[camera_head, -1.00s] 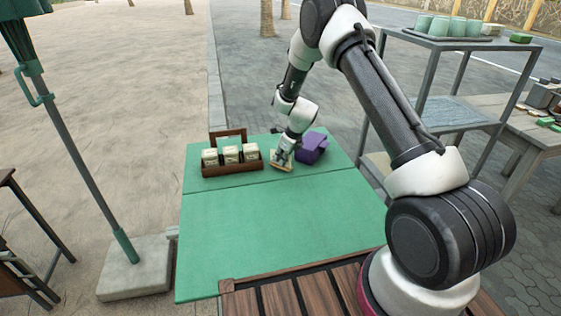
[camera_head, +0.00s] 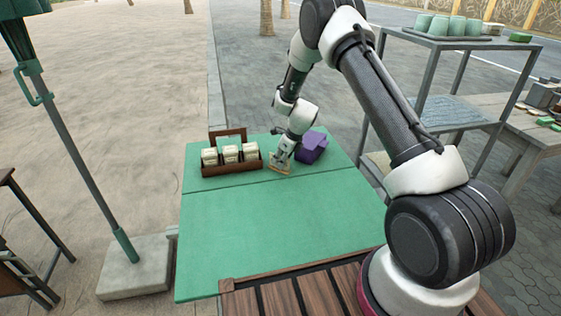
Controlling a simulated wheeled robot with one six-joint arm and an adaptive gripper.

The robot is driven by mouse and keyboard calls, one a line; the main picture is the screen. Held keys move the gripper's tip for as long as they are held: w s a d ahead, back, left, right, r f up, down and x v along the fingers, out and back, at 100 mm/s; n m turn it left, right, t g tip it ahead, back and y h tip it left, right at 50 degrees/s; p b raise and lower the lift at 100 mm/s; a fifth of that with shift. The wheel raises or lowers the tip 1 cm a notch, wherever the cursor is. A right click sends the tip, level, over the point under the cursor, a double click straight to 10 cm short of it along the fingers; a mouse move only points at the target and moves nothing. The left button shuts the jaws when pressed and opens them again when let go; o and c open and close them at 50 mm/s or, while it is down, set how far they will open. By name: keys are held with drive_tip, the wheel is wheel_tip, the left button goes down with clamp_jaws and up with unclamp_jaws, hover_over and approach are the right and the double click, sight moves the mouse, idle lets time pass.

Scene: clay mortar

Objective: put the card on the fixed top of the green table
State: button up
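The green table (camera_head: 270,238) has a seam across it, with a smaller far panel and a larger near panel. I cannot tell from the picture which panel is the fixed top. My gripper (camera_head: 279,162) points down over the far panel, between a wooden caddy and a purple object. A small tan, flat piece that looks like the card (camera_head: 279,170) is at its fingertips, low at the tabletop. The gripper seems shut on it. The fingers are small here, and I cannot tell whether the card touches the table.
The wooden caddy (camera_head: 232,168) with cream-coloured packs stands left of my gripper. The purple object (camera_head: 311,147) is close on the right. The near panel is clear. A metal shelf (camera_head: 455,45) with green cups stands at the right, and a parasol pole (camera_head: 80,150) at the left.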

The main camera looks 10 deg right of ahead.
drive_tip(key=s+d+r+n, duration=0.2)
drive_tip(key=s+r+n, duration=0.15)
drive_tip(key=r, duration=0.75)
drive_tip(key=s+d+r+n, duration=0.25)
drive_tip(key=s+r, duration=0.25)
drive_tip(key=r, duration=0.7)
drive_tip(key=s+d+r+n, duration=0.3)
drive_tip(key=s+r+n, duration=0.4)
drive_tip(key=s+r, duration=0.45)
drive_tip(key=s+d+r+n+h, duration=0.1)
drive_tip(key=s+d+r+n, duration=0.1)
drive_tip(key=s+n, duration=0.5)
drive_tip(key=s+d+r+n+t+h, duration=0.1)
drive_tip(key=s+d+n, duration=0.3)
drive_tip(key=s, duration=1.3)
drive_tip(key=r+n+h, duration=0.1)
drive_tip(key=n, duration=0.2)
drive_tip(key=shift+s+d+r, duration=0.3)
drive_tip(key=shift+s+d, duration=0.1)
